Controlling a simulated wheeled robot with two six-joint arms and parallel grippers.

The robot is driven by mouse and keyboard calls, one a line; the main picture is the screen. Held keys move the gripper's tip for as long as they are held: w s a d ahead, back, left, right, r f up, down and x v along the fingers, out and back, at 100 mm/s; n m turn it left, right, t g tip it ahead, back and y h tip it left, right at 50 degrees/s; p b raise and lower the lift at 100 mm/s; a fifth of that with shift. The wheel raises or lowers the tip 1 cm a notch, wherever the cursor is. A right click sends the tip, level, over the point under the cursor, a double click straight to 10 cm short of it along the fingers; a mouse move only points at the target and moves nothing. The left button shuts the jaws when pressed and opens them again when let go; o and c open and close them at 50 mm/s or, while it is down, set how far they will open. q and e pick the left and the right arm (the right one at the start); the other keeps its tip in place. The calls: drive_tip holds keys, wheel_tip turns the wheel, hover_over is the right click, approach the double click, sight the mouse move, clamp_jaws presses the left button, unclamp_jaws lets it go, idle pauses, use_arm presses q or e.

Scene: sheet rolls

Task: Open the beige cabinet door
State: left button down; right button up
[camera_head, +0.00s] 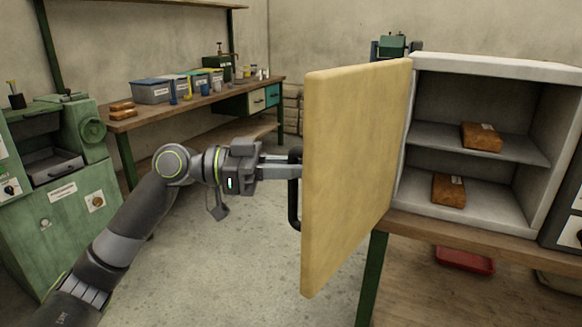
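The beige cabinet door (357,170) stands swung wide open on the left side of the white cabinet (497,66), hinged near the cabinet's left wall. A black bar handle (293,208) is on the door's left, outer side. My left gripper (289,168) comes in from the left with its fingers across the upper part of the handle. The fingers appear shut on it and hide that part of the bar. My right gripper is not in view.
Inside the cabinet, brown packages lie on the middle shelf (482,137) and on the bottom (448,189). The cabinet stands on a wooden bench (410,226) with green legs. A green machine (60,210) is at left. Bare floor lies between.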

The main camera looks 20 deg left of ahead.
use_arm(q)
drive_tip(key=c, duration=1.4)
unclamp_jaws()
drive_tip(key=shift+w+d, duration=0.1)
drive_tip(key=shift+c, duration=0.2)
drive_tip(key=shift+a, duration=0.2)
